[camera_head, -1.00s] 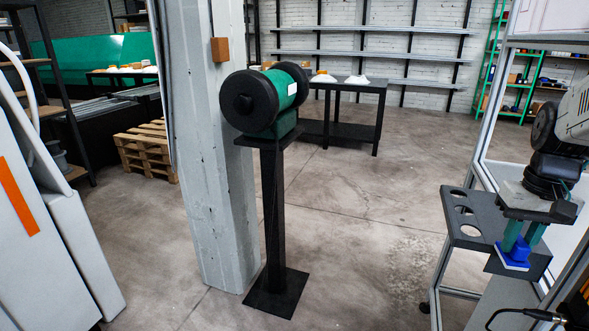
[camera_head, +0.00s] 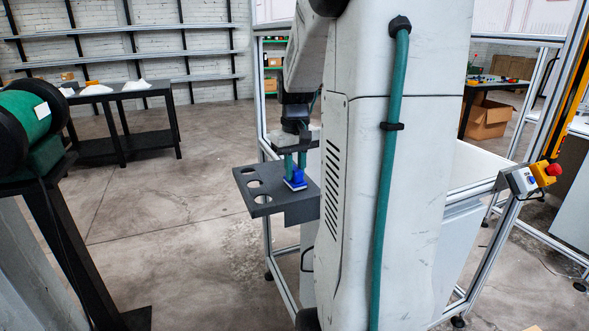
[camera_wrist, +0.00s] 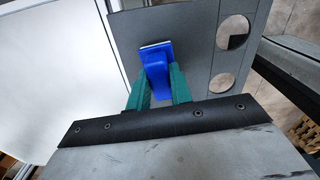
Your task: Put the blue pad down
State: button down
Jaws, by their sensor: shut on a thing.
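The blue pad (camera_head: 295,180) has a blue grip body and a pale underside layer. My gripper (camera_head: 295,163) is shut on it, with green fingers on both sides of the blue body. In the wrist view the pad (camera_wrist: 156,66) sits between the green fingers (camera_wrist: 160,88), over a solid part of the dark grey shelf (camera_wrist: 196,60). In the head view the shelf (camera_head: 246,187) has several round holes, and the pad is at its right part, beside the holes. I cannot tell whether the pad touches the shelf.
The shelf is fixed to a light metal frame (camera_head: 270,230). My arm covers the middle of the head view. A red emergency button box (camera_head: 535,177) is on the frame at right. A green grinder (camera_head: 30,120) on a black stand is at left. Open floor lies between.

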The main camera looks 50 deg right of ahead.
aim_at(297, 168)
jog(key=c, duration=1.3)
grip_release()
jog(key=shift+f, duration=0.15)
jog(key=shift+o, duration=0.2)
notch_tip(297, 168, up, 7)
jog(key=shift+s+d+r, duration=0.1)
jog(key=shift+s+r, duration=0.05)
jog(key=s+a+n, duration=0.3)
jog(key=a, duration=1.8)
jog(key=s+a+f+n+t, duration=0.1)
jog(key=s+a+f, duration=0.3)
jog(key=s+a, duration=0.5)
jog(key=shift+s+a+n, duration=0.15)
jog(key=shift+a+n, duration=0.15)
jog(key=shift+n, duration=0.3)
